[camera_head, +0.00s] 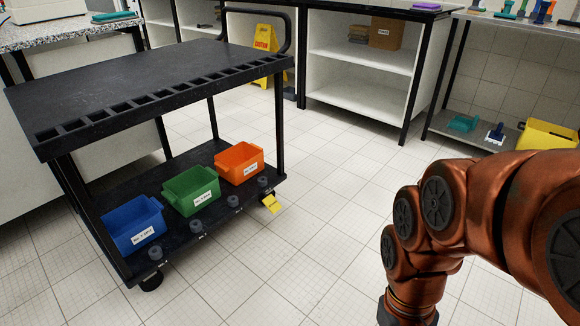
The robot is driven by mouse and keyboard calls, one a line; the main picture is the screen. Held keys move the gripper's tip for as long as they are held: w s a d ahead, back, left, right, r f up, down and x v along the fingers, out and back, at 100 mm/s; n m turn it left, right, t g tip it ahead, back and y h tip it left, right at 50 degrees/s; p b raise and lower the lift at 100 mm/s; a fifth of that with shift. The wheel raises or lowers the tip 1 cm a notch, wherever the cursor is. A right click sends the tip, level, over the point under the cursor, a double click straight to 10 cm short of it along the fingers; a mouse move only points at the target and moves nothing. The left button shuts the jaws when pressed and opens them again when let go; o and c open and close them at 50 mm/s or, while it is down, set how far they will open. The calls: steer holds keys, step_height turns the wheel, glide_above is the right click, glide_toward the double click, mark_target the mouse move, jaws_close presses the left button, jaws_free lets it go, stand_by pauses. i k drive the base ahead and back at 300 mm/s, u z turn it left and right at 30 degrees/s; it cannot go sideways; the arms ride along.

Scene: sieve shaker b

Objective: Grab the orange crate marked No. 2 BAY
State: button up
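An orange crate (239,160) sits on the lower shelf of a black cart (150,212), at the right end of a row of three. It has a white label on its front; the print is too small to read surely. A green crate (190,190) is beside it in the middle, and a blue crate (132,223) is at the left end, each with a white label. My copper-coloured arm is at the right, well apart from the cart. My gripper is not in view; the arm runs off the bottom edge.
The cart's black top (150,85) overhangs the crates, with posts at its corners. A yellow caution sign (264,45) stands behind. Tiled floor (310,220) between cart and arm is clear.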

mark_target(237, 164)
steer(key=z, duration=0.55)
steer(key=i, duration=2.1)
steer(key=u, duration=1.3)
steer(key=i, duration=0.75)
steer(key=u, duration=0.85)
